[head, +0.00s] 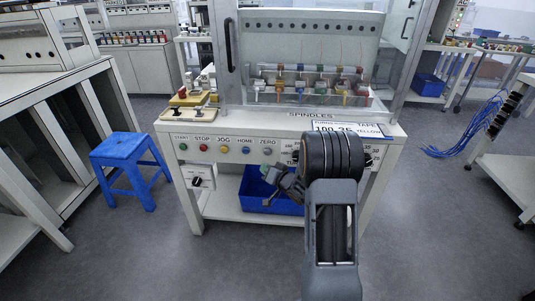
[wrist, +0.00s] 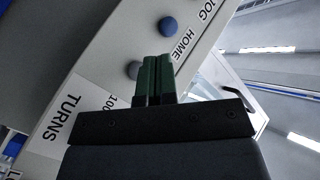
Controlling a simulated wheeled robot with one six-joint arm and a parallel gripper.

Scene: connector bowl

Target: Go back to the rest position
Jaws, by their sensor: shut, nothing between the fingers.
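My gripper (head: 267,173) is in front of the winding machine's front panel (head: 222,150), below the row of buttons, with my arm reaching in from the lower right. In the wrist view the two green fingers of my gripper (wrist: 153,78) are together, with nothing between them. The panel's blue HOME button (wrist: 168,25) and a grey button (wrist: 133,70) show beyond the fingertips. I cannot tell the exact gap between the fingertips and the panel. My arm hides part of the panel's right side.
A blue bin (head: 255,205) sits on the machine's lower shelf, under my gripper. A blue stool (head: 122,155) stands to the left, beside a workbench (head: 50,95). Another bench (head: 512,150) with hanging blue cables (head: 475,130) is at the right.

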